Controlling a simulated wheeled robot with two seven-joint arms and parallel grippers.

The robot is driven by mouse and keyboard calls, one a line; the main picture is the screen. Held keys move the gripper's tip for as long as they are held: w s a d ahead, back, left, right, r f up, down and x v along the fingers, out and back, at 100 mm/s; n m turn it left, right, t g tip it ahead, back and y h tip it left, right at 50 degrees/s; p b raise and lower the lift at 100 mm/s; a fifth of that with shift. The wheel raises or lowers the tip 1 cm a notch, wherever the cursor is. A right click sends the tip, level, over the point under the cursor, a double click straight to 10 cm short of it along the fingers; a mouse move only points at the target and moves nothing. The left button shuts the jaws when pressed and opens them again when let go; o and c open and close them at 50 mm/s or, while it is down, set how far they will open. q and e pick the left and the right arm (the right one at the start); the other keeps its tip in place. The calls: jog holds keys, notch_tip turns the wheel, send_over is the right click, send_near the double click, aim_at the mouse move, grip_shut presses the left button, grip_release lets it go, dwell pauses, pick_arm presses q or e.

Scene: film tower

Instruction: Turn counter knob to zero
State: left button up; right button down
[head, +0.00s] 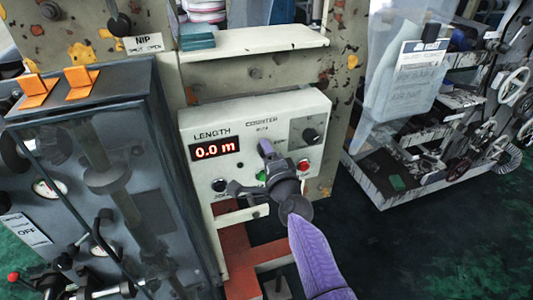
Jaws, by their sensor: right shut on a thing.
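The pale counter box (230,120) is labelled LENGTH and COUNTER, and its red display (216,148) reads 0.0 m. A small black knob (218,185) sits at the lower left of its face. My right gripper (233,187) reaches across the box from the lower right, and its dark fingers are shut at this knob's right side. The fingertip contact is small and partly hidden. Another black knob (310,136) is on the grey plate at the box's right, apart from the gripper. My left gripper is out of view.
A red button (303,165) and a partly covered green button (262,176) are close to my right gripper. A pale shelf (255,42) juts out above the box. A machine cart is at right.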

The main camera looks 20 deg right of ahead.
jog(key=shift+m, duration=0.4)
jog(key=shift+c, duration=1)
grip_release()
jog(key=s+p, duration=0.2)
jog(key=s, duration=0.8)
jog(key=shift+d, duration=0.15)
